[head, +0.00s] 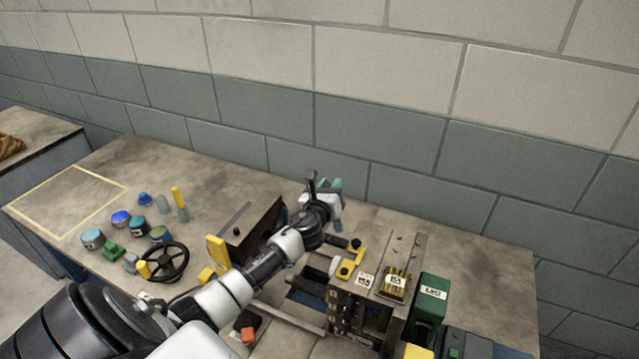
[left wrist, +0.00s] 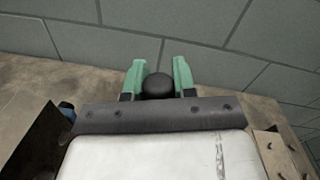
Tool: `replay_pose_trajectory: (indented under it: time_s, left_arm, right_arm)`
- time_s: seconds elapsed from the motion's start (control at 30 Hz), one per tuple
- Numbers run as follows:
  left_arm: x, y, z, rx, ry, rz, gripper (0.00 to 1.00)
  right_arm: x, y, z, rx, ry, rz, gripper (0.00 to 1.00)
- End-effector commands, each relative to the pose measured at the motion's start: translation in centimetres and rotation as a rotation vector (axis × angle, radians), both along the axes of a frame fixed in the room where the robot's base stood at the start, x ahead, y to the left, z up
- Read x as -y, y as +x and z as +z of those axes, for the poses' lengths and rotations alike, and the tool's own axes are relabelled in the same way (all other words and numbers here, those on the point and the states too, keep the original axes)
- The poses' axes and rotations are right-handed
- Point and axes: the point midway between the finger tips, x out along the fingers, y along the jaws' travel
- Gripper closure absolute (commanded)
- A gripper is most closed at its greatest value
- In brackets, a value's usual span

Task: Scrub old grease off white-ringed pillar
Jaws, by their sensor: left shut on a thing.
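My left gripper (head: 328,187) is over the back part of the bench, close to the wall. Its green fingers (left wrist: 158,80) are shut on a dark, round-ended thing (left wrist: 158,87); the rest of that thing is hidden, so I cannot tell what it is. A mould block (head: 368,315) stands at the front right of the bench, and a dark mould half (head: 252,232) stands left of my left arm. A small white part (head: 335,266) shows beside the block, but I cannot tell whether it is the white-ringed pillar. My right gripper is out of view.
A black handwheel (head: 164,262), several small pots such as a blue-topped one (head: 121,218), and a yellow-outlined empty area (head: 68,200) lie at the left. A green labelled box (head: 430,300) stands right of the block. The block wall closes the back.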

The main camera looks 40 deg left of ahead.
Motion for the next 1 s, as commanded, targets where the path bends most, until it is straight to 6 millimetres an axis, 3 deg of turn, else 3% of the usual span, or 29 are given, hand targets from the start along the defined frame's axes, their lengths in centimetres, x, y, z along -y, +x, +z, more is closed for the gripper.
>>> replay_pose_trajectory:
  time_s: [0.17,0.3,1.0]
  left_arm:
    - [2.0,0.5,-1.6,0.001,-0.001,0.000,0.98]
    - [2.9,0.7,-1.9,0.002,0.002,0.000,0.98]
    - [-5.3,-1.3,1.6,-0.001,0.002,0.001,0.98]
  right_arm:
    - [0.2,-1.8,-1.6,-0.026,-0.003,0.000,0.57]
    - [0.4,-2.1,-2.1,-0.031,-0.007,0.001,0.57]
    - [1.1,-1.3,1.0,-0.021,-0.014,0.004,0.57]
